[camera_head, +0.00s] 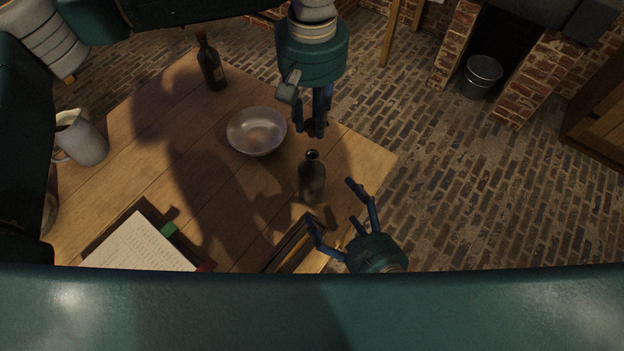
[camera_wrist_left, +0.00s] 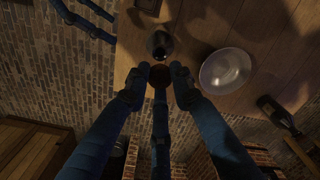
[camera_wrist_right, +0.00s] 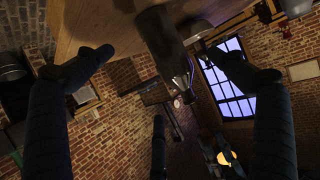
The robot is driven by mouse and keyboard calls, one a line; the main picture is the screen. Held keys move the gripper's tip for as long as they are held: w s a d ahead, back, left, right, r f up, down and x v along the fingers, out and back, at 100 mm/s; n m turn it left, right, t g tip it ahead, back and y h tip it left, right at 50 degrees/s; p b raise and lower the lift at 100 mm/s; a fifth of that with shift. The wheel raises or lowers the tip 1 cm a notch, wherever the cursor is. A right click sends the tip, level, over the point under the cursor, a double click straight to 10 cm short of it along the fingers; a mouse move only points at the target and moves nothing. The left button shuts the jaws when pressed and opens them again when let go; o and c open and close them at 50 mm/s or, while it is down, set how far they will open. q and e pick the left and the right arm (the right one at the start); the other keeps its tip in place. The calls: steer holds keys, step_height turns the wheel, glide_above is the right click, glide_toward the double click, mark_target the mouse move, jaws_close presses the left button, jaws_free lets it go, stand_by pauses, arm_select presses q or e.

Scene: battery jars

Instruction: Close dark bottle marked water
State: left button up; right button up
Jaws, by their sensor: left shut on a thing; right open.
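A dark bottle (camera_head: 312,180) with an open mouth stands near the table's right edge; no marking on it is legible. It also shows in the left wrist view (camera_wrist_left: 160,42) and between the fingers in the right wrist view (camera_wrist_right: 162,38). My left gripper (camera_head: 312,130) is above and slightly beyond the bottle, shut on a small brown stopper (camera_wrist_left: 160,75), which is apart from the mouth. My right gripper (camera_head: 335,205) is open at the bottle's near right side, its fingers spread and apart from it. Another dark bottle (camera_head: 210,62) stands at the table's back.
A pale bowl (camera_head: 257,131) sits left of the open bottle. A grey jug (camera_head: 82,138) stands at the left. An open book (camera_head: 138,246) lies at the front, and a wooden box-like thing (camera_head: 293,245) lies near my right gripper. The wooden table (camera_head: 150,165) ends just right of the bottle.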

steer(key=x, duration=1.2)
steer(key=shift+c, duration=0.5)
steer(key=c, duration=1.7)
arm_select(q)
glide_above(313, 154)
steer(key=shift+f, duration=2.5)
